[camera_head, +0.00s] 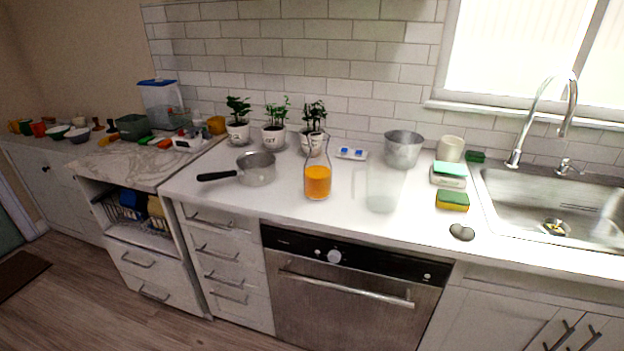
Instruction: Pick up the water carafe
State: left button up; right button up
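A clear glass carafe (318,181) with orange liquid in its lower part stands upright on the white counter, left of the middle of the counter. Its narrow clear neck rises in front of the right-hand potted plant. To its right stands a faint, nearly transparent vessel (382,190); its outline is hard to make out and I cannot tell what it holds. Neither of my grippers is in view, and nothing touches the carafe.
A saucepan (257,170) with a black handle stands left of the carafe. Potted plants (273,137) line the wall behind. A metal bucket (403,150), sponges (452,201) and the sink (560,205) are to the right. The counter's front strip before the carafe is clear.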

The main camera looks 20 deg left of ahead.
aim_at(318, 166)
jog(key=z, duration=0.3)
jog(key=k, duration=0.4)
jog(key=z, duration=0.4)
